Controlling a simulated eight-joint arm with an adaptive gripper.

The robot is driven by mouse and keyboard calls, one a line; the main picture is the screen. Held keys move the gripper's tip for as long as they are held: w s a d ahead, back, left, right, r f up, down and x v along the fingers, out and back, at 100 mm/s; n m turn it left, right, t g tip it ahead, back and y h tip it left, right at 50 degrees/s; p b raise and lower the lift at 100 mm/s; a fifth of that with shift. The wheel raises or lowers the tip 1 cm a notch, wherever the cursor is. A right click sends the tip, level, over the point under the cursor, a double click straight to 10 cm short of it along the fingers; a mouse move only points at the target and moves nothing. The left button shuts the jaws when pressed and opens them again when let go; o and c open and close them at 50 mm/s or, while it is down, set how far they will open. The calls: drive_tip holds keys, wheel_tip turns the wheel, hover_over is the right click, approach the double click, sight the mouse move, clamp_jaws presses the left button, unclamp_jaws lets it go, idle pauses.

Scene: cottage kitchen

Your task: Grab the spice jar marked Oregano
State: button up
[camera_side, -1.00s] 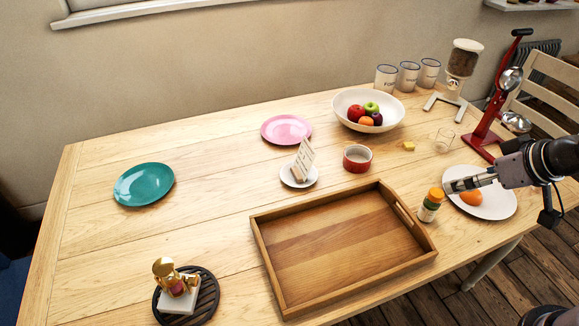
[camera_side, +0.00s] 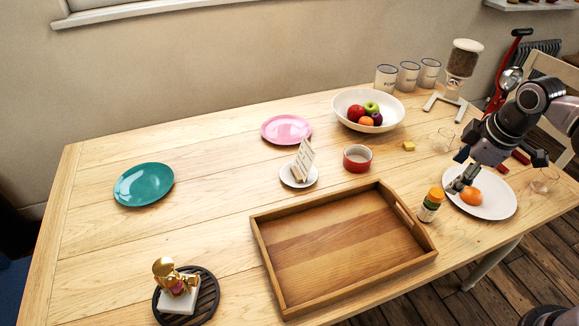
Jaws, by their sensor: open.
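A small spice jar (camera_side: 430,206) with an orange-yellow cap and a dark green label stands upright on the table, just right of the wooden tray. Its label is too small to read, so I cannot tell whether it says Oregano. My gripper (camera_side: 458,184) is to the upper right of the jar, over the left part of the white plate. It points down and left, is open, and holds nothing. It looks apart from the jar.
The wooden tray (camera_side: 261,236) lies left of the jar. The white plate (camera_side: 497,207) with an orange (camera_side: 471,196) is close on the right. A clear glass (camera_side: 443,138) and a red ramekin (camera_side: 357,160) stand farther back. The table's left half has free room.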

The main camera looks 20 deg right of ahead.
sight(433, 203)
drive_tip(key=w+f+n+g, duration=0.1)
drive_tip(key=n, duration=0.1)
drive_tip(key=w+d+f+n+g, duration=0.1)
drive_tip(key=f+n, duration=0.1)
drive_tip(key=w+f+n+g, duration=0.1)
drive_tip(key=w+f+n, duration=0.1)
drive_tip(key=n, duration=0.1)
drive_tip(key=shift+d+h, duration=0.35)
drive_tip(key=shift+h, duration=0.05)
drive_tip(key=shift+w+d+f+n+g, duration=0.15)
drive_tip(key=shift+f+n+g, duration=0.15)
drive_tip(key=shift+f+n, duration=0.4)
drive_tip(key=shift+d+f, duration=0.35)
drive_tip(key=shift+f, duration=1.4)
drive_tip(key=shift+d+f, duration=0.3)
drive_tip(key=shift+f, duration=1.5)
drive_tip(key=shift+d+f, duration=0.35)
drive_tip(key=shift+f, duration=1.4)
drive_tip(key=c, duration=1.3)
